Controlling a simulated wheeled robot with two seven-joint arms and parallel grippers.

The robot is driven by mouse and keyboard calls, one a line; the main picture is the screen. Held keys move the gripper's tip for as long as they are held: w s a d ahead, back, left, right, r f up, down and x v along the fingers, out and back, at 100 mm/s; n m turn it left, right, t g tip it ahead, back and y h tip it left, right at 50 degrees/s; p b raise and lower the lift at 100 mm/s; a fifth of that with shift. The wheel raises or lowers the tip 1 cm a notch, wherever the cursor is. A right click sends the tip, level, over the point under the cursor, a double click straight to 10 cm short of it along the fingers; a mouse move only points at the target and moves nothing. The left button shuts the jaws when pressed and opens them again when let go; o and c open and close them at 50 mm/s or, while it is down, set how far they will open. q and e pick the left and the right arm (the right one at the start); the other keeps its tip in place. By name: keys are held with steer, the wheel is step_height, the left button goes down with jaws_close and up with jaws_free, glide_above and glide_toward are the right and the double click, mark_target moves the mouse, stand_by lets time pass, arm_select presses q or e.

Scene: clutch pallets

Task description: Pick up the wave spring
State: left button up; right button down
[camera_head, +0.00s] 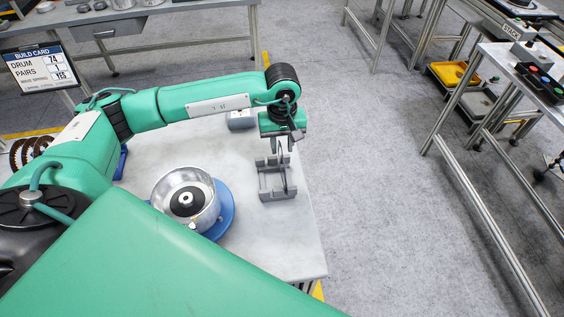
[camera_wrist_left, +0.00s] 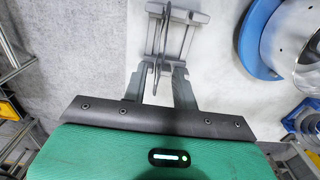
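A grey stand (camera_head: 277,190) sits on the pale table, under my left gripper (camera_head: 283,143). A thin ring (camera_wrist_left: 157,62), probably the wave spring, stands edge-on in the stand (camera_wrist_left: 192,17). It also shows as a thin dark curve in the head view (camera_head: 281,158). In the left wrist view my left gripper (camera_wrist_left: 159,75) is open, with one finger on each side of the ring. A gap shows between the ring and the fingers. My right gripper is out of view.
A metal drum (camera_head: 158,192) with a dark-topped hub sits on a blue round base (camera_head: 228,211), left of the stand. A small grey box (camera_head: 240,119) lies behind it. A build card (camera_head: 43,72) stands at left. Clear floor lies right of the table (camera_head: 290,250).

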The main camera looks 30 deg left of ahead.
arm_select(q)
step_height(320, 180, down, 3)
steer(key=shift+p, duration=0.95)
steer(key=shift+a+f, duration=0.1)
steer(key=shift+f, duration=0.4)
jaws_close()
